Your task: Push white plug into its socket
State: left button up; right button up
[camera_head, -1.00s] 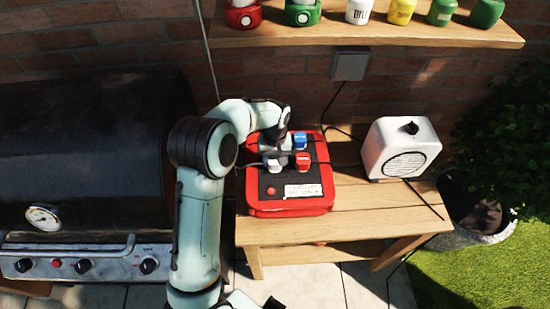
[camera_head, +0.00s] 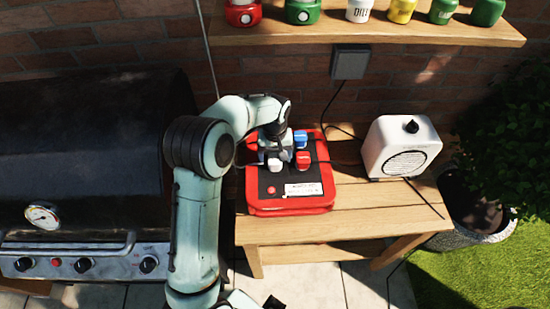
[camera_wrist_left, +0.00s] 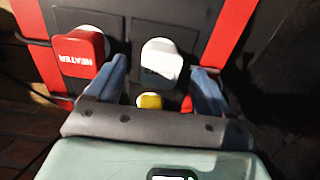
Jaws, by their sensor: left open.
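The white plug (camera_head: 275,165) is on the black top of the red power box (camera_head: 290,208), at the left of the red plug (camera_head: 303,160). In the left wrist view the white plug (camera_wrist_left: 160,62) stands at a dark socket plate; how deep it sits is hard to tell. My left gripper (camera_head: 275,152) is above the box, by the white plug. In the left wrist view its blue-grey fingers are open, one on each side of the white plug, with visible gaps. The left finger is close to the red plug (camera_wrist_left: 82,52), marked HEATER. My right gripper is not in view.
A blue plug (camera_head: 300,138) is behind the red one, and a yellow piece (camera_wrist_left: 149,101) shows between my fingers. A white heater (camera_head: 401,147) stands right on the wooden table (camera_head: 370,215). A black grill (camera_head: 90,150) is at left; a shelf (camera_head: 400,33) with jars hangs above.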

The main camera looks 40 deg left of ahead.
pick_arm(q)
notch_tip(320, 180, up, 11)
jog(key=p, duration=0.1)
dwell(0.7)
